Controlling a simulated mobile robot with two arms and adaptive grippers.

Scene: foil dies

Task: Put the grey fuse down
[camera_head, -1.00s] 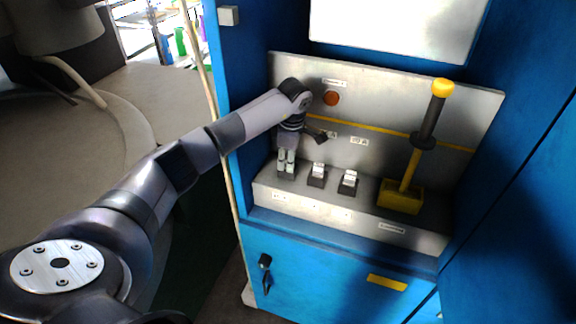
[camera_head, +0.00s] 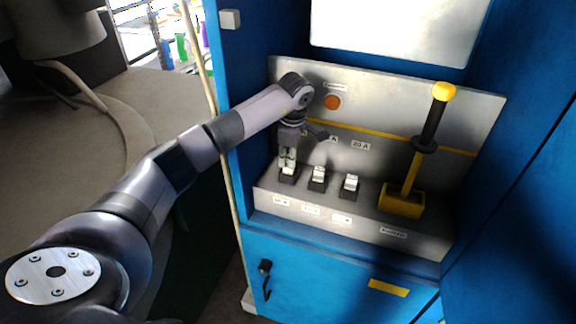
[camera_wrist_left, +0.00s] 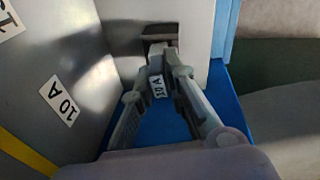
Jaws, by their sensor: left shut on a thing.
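My left gripper (camera_head: 288,158) is at the leftmost holder (camera_head: 288,177) on the cabinet's grey ledge, pointing down. It is shut on the grey fuse (camera_wrist_left: 156,70), which shows between the fingers in the left wrist view with a "10 A" label facing the camera. The dark holder opening (camera_wrist_left: 160,36) is by the fingertips there. The fingers hide much of the fuse, and I cannot tell whether it sits fully in the holder. My right gripper is not in view.
Two more holders with white-topped pieces stand to the right, a middle one (camera_head: 318,179) and a right one (camera_head: 350,186). An orange button (camera_head: 332,102) is on the back panel. Blue cabinet walls (camera_head: 530,130) enclose the space.

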